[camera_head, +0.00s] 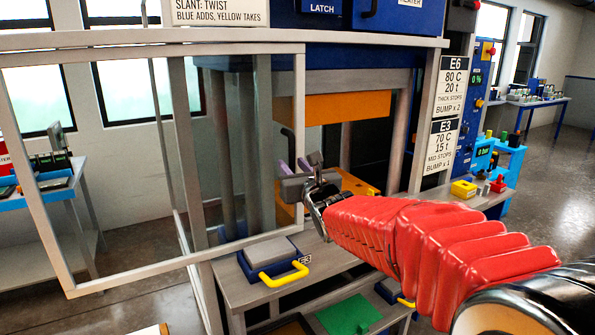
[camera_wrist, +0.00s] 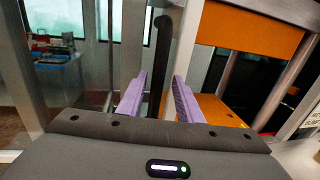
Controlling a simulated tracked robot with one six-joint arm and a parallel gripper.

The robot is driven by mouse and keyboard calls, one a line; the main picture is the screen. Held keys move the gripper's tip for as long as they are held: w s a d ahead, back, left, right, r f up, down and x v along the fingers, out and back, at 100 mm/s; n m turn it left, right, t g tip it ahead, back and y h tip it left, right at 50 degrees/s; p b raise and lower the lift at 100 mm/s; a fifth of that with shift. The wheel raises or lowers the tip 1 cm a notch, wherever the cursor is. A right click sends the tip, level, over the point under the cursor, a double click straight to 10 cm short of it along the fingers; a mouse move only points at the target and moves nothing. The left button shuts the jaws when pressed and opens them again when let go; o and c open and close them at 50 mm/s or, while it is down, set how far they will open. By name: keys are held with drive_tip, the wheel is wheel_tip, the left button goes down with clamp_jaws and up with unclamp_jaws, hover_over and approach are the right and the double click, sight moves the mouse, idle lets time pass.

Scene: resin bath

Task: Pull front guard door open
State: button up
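The front guard door (camera_head: 185,265) is a clear panel in a pale grey frame, across the left part of the press in the head view. Its black handle (camera_head: 288,145) is an upright bar near the door's right edge. In the wrist view the handle (camera_wrist: 162,60) stands upright in the middle. My gripper (camera_head: 293,167) is at the handle's lower part, its purple fingers pointing at the press. In the wrist view my gripper's fingers (camera_wrist: 158,97) are apart, with the handle showing in the gap between them. I cannot tell whether they touch it.
An orange block (camera_head: 330,108) hangs inside the press, and its bay right of the door frame is uncovered. A grey block with a yellow handle (camera_head: 285,272) sits on the bench below the door. Small yellow and red blocks (camera_head: 464,188) lie on the right ledge.

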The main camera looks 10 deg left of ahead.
drive_tip(key=shift+s, duration=0.15)
drive_tip(key=v, duration=1.3)
drive_tip(key=shift+s+d, duration=0.15)
drive_tip(key=shift+s, duration=0.05)
